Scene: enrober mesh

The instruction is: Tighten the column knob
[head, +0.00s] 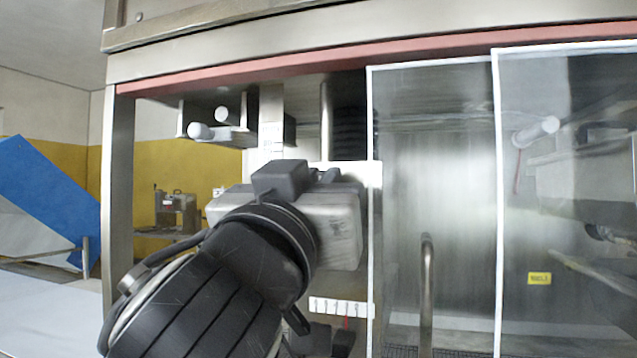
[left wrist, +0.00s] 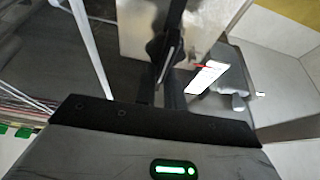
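The column is a pale upright with a scale (head: 272,125) in the head view, beside a round metal rod (head: 327,120). My left gripper (head: 300,178) reaches in front of it, and my arm hides the column's lower part. In the left wrist view, my gripper's dark fingers (left wrist: 163,75) point away from the camera, close together. A dark rounded shape, perhaps the column knob (left wrist: 155,48), is at their tips; I cannot tell whether they grip it. A white scale plate (left wrist: 206,77) with a red pointer (left wrist: 203,66) is right of the fingers. My right gripper is in neither view.
Glass doors with white edges (head: 497,200) close the machine's right side. White cylinders (head: 200,131) stick out at upper left inside the frame. A blue slanted panel (head: 45,200) stands far left.

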